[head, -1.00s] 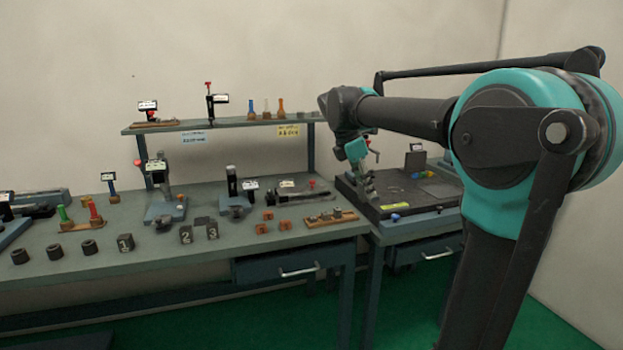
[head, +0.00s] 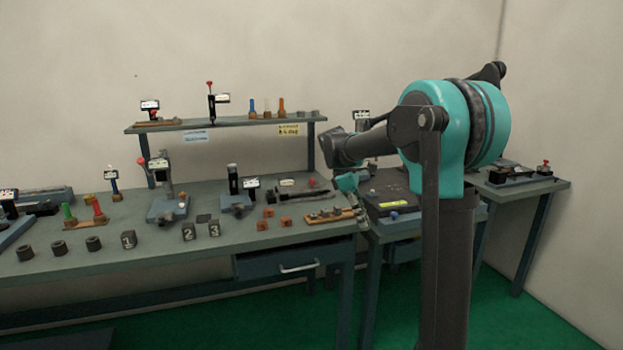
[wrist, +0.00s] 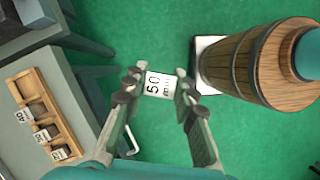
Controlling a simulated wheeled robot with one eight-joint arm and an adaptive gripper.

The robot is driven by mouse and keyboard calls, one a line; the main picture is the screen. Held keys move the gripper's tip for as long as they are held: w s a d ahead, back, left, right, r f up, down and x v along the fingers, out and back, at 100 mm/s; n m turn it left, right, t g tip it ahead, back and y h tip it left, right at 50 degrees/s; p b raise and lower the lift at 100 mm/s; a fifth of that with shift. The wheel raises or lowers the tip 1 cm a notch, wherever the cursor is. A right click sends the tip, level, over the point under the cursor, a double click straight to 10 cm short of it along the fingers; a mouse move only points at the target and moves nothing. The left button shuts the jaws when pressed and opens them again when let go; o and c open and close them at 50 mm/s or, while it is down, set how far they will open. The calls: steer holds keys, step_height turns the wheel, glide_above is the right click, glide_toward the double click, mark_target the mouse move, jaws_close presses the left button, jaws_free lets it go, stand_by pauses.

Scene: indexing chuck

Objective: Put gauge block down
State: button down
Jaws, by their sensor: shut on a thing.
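My gripper (wrist: 160,84) is shut on a pale gauge block (wrist: 158,85) marked 50, held between the two fingertips above the green floor in the wrist view. In the head view my gripper (head: 357,208) is partly seen by the bench's right end, and the block cannot be made out there. A wooden rack (wrist: 27,83) with several dark, labelled blocks lies on the bench, left of my gripper in the wrist view. The rack also shows near the bench's right front corner in the head view (head: 318,220).
The grey bench (head: 120,265) carries numbered blocks, rings and fixtures. A second table with a dark plate (head: 388,190) stands to its right, partly behind my arm. A wooden barrel-like body (wrist: 240,65) is close right of my gripper in the wrist view.

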steer(key=d+f+m+g+y, duration=0.1)
steer(key=f+m, duration=0.6)
steer(key=f, duration=0.7)
steer(key=d+f+m+g+y, duration=0.2)
steer(key=f+m, duration=0.6)
steer(key=f, duration=0.6)
steer(key=shift+s+d+f+y, duration=0.35)
steer(key=shift+y, duration=0.35)
